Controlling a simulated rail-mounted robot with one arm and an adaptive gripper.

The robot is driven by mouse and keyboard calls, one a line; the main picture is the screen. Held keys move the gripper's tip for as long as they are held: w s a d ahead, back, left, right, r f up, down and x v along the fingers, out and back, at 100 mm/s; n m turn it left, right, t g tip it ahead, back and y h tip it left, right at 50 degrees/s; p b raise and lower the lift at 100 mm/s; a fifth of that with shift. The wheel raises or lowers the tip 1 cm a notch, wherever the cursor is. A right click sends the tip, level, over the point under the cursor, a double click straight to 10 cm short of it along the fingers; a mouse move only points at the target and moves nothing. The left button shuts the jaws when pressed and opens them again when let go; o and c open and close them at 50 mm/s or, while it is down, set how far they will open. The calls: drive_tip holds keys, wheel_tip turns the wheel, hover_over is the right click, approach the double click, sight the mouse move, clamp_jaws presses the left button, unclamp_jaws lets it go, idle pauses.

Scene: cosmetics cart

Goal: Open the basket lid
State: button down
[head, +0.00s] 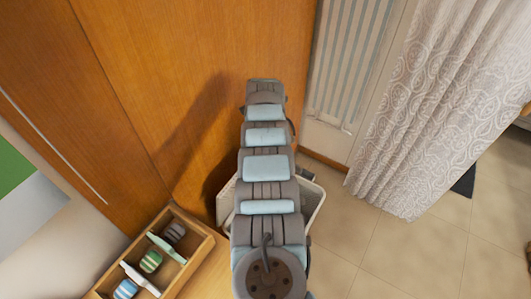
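A white basket (316,207) stands on the floor side behind my arm, against the wooden panel. Its left edge (225,204) and right side show on either side of the arm; the middle is hidden. I cannot make out the lid or tell whether it is open or shut. My arm reaches up across the middle of the view, over the basket. My gripper is not visible; the arm may be hiding it.
A wooden divided tray (208,246) with striped items (151,261) lies at the lower left. A tall wooden panel (200,80) stands behind. A patterned curtain (435,110) hangs at the right. The tiled floor (400,255) at the lower right is clear.

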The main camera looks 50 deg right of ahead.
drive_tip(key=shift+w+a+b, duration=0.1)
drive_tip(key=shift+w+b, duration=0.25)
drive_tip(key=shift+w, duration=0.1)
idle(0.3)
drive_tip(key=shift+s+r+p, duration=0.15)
drive_tip(key=shift+p, duration=0.2)
